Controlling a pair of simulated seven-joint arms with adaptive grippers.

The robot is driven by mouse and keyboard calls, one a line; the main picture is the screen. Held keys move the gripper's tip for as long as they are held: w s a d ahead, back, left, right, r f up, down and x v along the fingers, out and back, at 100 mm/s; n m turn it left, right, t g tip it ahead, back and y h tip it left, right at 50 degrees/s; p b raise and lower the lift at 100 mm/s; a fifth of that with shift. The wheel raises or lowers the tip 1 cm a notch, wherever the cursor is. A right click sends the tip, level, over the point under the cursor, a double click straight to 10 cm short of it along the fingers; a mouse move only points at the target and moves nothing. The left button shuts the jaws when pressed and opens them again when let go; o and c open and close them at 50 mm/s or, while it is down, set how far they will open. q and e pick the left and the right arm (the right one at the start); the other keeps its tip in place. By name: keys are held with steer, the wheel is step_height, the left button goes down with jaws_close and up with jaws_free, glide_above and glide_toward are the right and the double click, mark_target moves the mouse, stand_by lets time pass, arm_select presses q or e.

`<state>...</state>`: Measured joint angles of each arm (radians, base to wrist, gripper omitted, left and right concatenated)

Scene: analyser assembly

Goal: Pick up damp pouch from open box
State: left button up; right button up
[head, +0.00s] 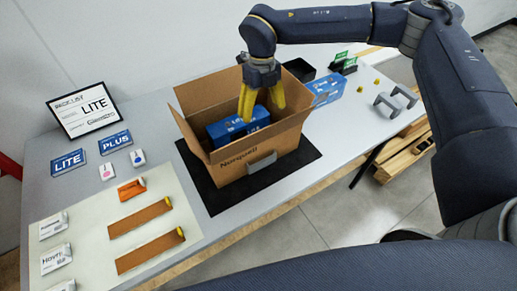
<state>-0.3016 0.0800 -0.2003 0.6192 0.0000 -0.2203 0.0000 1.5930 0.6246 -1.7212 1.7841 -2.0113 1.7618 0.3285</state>
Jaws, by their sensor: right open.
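The open cardboard box (233,171) stands on a black mat, its flaps folded out and a grey handle piece on its front. A blue carton (226,131) lies inside it. I cannot make out a damp pouch in the box; the walls, the carton and my gripper hide part of the inside. My right gripper (262,108) points down over the box opening, yellow fingers apart, close to the blue carton. The picture does not settle whether it touches the carton. I see nothing held between the fingers. My left gripper is not in view.
On the left are a LITE sign (88,110), blue LITE (69,161) and PLUS (115,142) cards, and a pale mat (95,219) with packets and brown strips. Behind the box are a black tray (299,69) and another blue carton (327,88). Grey handles (388,104) lie right.

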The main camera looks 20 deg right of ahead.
steer(key=shift+h, duration=0.3)
steer(key=f, duration=0.3)
steer(key=s+f, duration=0.1)
steer(key=f, duration=0.3)
steer(key=d+f, duration=0.1)
steer(key=f, duration=0.3)
steer(key=shift+s+f, duration=0.35)
steer(key=shift+f, duration=2.9)
steer(key=shift+c, duration=0.4)
steer(key=c, duration=1)
